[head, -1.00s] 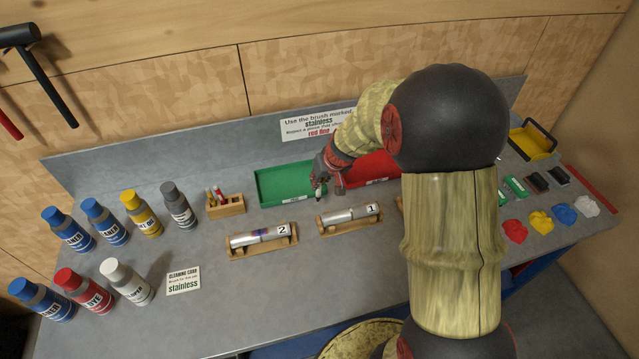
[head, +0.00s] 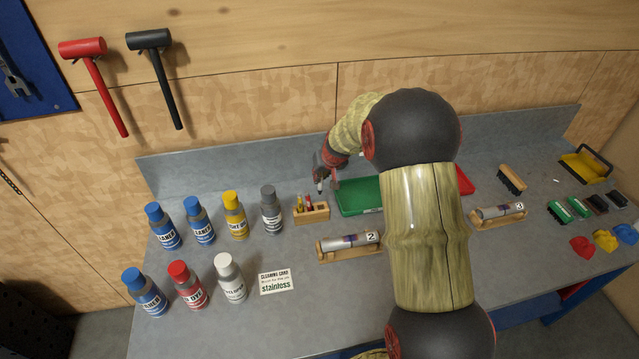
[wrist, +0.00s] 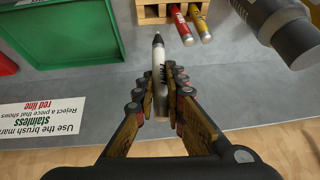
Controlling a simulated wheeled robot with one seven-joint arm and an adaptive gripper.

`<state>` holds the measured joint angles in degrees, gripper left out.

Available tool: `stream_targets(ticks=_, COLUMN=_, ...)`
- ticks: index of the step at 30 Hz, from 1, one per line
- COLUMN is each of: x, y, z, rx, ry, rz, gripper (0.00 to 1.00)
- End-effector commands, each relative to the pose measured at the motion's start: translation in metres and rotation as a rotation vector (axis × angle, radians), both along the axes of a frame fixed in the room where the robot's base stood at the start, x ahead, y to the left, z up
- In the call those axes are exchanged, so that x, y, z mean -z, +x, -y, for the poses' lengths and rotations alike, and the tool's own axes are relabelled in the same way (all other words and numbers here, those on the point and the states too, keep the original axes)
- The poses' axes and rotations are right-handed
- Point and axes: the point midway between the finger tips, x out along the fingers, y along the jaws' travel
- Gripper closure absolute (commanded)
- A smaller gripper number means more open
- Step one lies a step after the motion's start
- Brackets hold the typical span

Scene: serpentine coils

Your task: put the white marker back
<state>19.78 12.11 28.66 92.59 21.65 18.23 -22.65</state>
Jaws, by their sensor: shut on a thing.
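The white marker (wrist: 159,75) is held between the fingers of my gripper (wrist: 163,95) in the wrist view, its dark tip pointing toward the wooden marker holder (wrist: 152,14). In the head view my gripper (head: 321,182) is above the bench, behind the holder (head: 312,216) and left of the green tray, with the marker pointing down. The holder contains a red marker (wrist: 181,28) and a yellow marker (wrist: 201,24). The marker is apart from the holder.
The green tray (head: 345,207) is right of the holder and a grey-capped bottle (head: 271,212) is left of it. A sign (wrist: 40,117) is on the backboard. A wooden cradle (head: 347,256) with tube 2 is in front.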

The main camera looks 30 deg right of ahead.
Motion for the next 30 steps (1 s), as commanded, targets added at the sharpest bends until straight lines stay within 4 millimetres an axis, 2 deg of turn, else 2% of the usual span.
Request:
stream_targets(ticks=7, x=0.010, y=-0.001, z=0.000, rx=0.003, ry=-0.008, rz=0.008, gripper=1.00)
stream_targets(ticks=18, x=0.043, y=-0.001, z=0.000, rx=0.003, ry=-0.008, rz=0.008, gripper=1.00)
stream_targets(ticks=30, x=0.045, y=-0.001, z=0.000, rx=0.002, ry=-0.009, rz=0.008, gripper=1.00)
